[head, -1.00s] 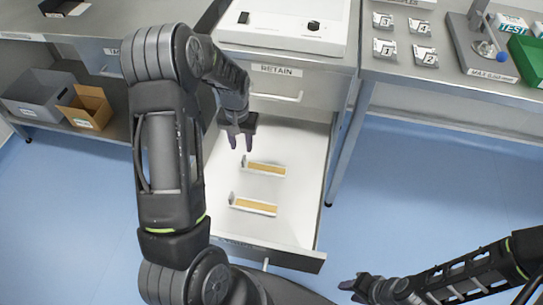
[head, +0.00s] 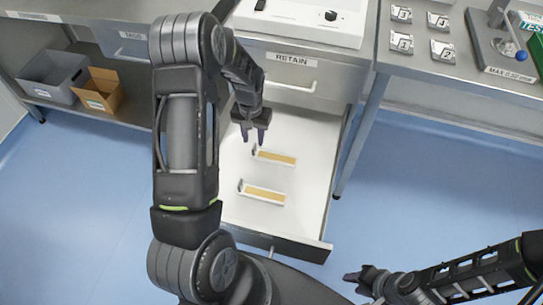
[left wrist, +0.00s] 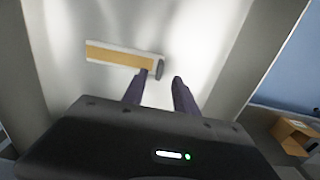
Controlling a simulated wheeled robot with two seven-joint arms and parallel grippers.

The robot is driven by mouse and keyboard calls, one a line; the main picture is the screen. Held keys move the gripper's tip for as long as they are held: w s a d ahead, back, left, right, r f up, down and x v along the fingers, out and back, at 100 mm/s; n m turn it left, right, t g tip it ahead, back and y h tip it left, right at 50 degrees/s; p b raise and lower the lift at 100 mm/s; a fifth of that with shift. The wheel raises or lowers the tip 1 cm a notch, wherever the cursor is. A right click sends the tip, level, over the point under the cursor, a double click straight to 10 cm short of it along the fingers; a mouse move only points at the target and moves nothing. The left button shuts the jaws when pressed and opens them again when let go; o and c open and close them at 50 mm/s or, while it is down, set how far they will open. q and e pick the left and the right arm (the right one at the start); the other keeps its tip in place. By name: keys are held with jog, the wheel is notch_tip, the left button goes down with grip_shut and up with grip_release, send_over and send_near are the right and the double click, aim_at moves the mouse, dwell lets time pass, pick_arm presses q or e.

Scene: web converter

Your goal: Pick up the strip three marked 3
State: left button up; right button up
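Two white strips with tan faces lie in the open white drawer: a rear strip (head: 276,157) and a front strip (head: 264,195). Each has a small upright tab at its left end in the head view. I cannot read any number on them. My left gripper (head: 254,137) is over the drawer, just behind the tabbed end of the rear strip. In the left wrist view, its fingers (left wrist: 160,84) are apart and empty, near the tabbed end of one strip (left wrist: 120,56). I cannot tell their height above it. My right gripper (head: 349,279) is low at the right, away from the drawer.
The drawer front (head: 275,244) faces me below a cabinet labelled RETAIN (head: 293,60). Metal blocks numbered 1 to 4 (head: 401,42) lie on the right bench. Blue floor is clear around the drawer.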

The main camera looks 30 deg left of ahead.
aim_at(254, 146)
pick_arm(q)
notch_tip(254, 146, down, 5)
jog(key=shift+d+r+p, duration=0.1)
jog(key=shift+p, duration=0.2)
dwell(0.4)
grip_shut()
dwell(1.3)
